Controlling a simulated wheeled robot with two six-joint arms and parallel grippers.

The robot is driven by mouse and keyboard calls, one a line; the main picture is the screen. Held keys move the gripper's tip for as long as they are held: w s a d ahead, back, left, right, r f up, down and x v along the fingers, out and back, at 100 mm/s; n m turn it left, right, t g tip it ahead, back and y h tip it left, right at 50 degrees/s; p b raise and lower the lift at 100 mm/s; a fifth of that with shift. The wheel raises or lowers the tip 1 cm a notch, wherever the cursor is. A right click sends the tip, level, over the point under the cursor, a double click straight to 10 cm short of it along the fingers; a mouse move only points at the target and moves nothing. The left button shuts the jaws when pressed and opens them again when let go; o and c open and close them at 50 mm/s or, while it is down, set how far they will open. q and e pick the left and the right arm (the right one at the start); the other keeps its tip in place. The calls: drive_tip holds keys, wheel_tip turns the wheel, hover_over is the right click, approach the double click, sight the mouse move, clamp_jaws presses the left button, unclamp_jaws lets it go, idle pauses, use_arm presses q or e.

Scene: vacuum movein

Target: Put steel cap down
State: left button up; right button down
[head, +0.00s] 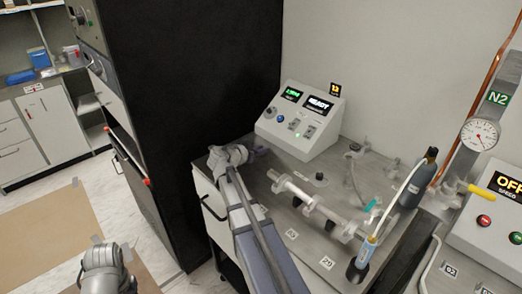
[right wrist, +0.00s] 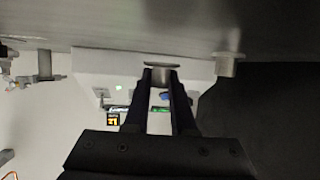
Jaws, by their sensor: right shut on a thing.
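My right gripper (head: 258,151) is over the left back part of the steel bench top (head: 262,184), left of the white console. In the right wrist view, its two dark fingers (right wrist: 162,82) are shut on the steel cap (right wrist: 162,66), a small grey disc with a short round body. The cap's rim is close to the bench surface; I cannot tell whether it touches. The cap is hidden in the head view. A part of my left arm shows at the lower left of the head view, but its gripper does not.
A short steel cylinder (right wrist: 230,66) stands on the bench beside the held cap. The white console (head: 300,122) stands behind. A tall black cabinet (head: 190,90) is at left.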

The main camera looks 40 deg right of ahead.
drive_tip(key=shift+f, duration=0.25)
drive_tip(key=c, duration=0.8)
unclamp_jaws()
drive_tip(key=shift+o, duration=0.2)
drive_tip(key=shift+r, duration=0.1)
drive_tip(key=shift+r, duration=0.25)
drive_tip(key=shift+s+a+r+p, duration=0.2)
drive_tip(key=shift+a+r+p, duration=0.5)
drive_tip(key=shift+p, duration=0.25)
drive_tip(key=p+v, duration=0.3)
drive_tip(key=v, duration=0.6)
drive_tip(key=shift+a, duration=0.1)
drive_tip(key=shift+s+a+r+p, duration=0.15)
drive_tip(key=shift+a+p, duration=0.2)
drive_tip(key=shift+a, duration=0.2)
